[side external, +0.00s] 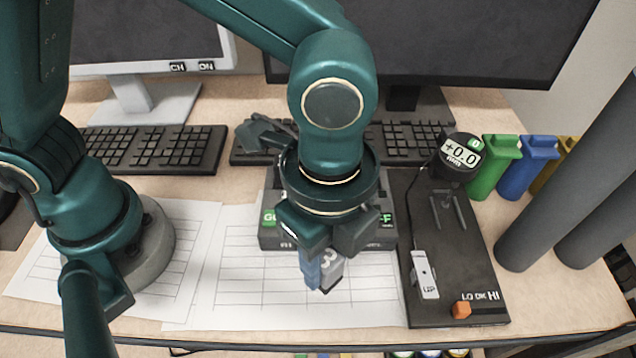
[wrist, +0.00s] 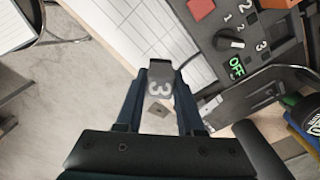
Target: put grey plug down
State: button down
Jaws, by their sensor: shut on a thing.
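The grey plug (side external: 330,266) is marked with a white 3. My gripper (side external: 318,274) is shut on it, with a blue finger at its left side in the side view. The plug is held over the white ruled paper, in front of the dark control box (side external: 268,238). In the wrist view the grey plug (wrist: 159,88) sits between the two dark blue fingers of my gripper (wrist: 160,78). I cannot tell whether the plug's lower end touches the paper. My wrist hides much of the box.
The box shows a knob (wrist: 229,41), numbers and a green OFF display (wrist: 236,67) in the wrist view. A dark board (side external: 462,275) with a gauge (side external: 459,155) is at right. Green (side external: 494,167) and blue (side external: 527,169) canisters stand behind it. Ruled paper (side external: 250,300) lies bare left of the plug.

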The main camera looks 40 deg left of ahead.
aim_at(327, 282)
jog(key=shift+s+d+f, duration=0.15)
jog(key=shift+d+f, duration=0.05)
jog(key=shift+f, duration=1.95)
jog(key=shift+f, duration=0.1)
jog(key=c, duration=0.5)
grip_release()
